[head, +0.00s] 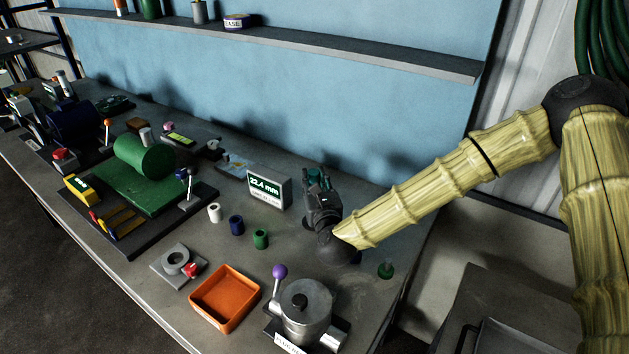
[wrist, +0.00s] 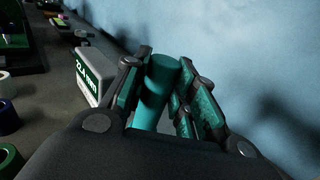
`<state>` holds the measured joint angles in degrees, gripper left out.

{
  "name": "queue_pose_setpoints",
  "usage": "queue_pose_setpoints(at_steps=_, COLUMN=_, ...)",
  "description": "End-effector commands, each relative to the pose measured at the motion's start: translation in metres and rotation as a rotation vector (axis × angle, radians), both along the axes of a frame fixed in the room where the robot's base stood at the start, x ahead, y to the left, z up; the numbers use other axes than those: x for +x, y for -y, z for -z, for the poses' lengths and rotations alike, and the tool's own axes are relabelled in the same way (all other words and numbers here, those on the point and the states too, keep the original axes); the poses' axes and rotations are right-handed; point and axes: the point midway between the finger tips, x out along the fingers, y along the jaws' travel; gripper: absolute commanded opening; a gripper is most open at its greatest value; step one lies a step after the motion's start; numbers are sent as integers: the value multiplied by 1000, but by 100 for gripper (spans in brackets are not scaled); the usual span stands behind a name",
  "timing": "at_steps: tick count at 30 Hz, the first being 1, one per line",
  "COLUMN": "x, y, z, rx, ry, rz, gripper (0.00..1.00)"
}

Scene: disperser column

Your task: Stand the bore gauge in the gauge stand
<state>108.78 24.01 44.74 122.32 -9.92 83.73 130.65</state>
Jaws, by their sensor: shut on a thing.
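The bore gauge, a teal cylinder (wrist: 160,85), sits between the finger pads of my gripper (wrist: 164,70) in the wrist view. My gripper is shut on it, and the gauge looks roughly upright with its top end showing. Its lower end is hidden by my gripper. In the head view my gripper (head: 322,192) is over the back right of the bench, beside the 22.4 mm display (head: 269,190). I cannot tell which thing is the gauge stand, or whether the gauge touches anything below.
The display also shows in the wrist view (wrist: 92,75). White (head: 214,213), blue (head: 236,225) and green (head: 260,239) rings stand left of my gripper. An orange tray (head: 225,297) and a metal press (head: 304,312) are in front. The blue wall (head: 270,95) is close behind.

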Motion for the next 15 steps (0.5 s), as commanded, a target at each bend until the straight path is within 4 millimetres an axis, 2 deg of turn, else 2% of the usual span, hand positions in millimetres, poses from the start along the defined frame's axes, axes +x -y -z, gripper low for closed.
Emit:
queue_pose_setpoints(at_steps=8, x=0, y=0, z=0, rx=0, ry=1, rz=0, gripper=3)
queue_pose_setpoints(at_steps=9, x=0, y=0, z=0, rx=0, ry=1, rz=0, gripper=34)
queue_pose_setpoints(at_steps=12, x=0, y=0, z=0, rx=0, ry=0, rz=0, gripper=52)
queue_pose_setpoints(at_steps=15, x=0, y=0, z=0, rx=0, ry=0, rz=0, gripper=52)
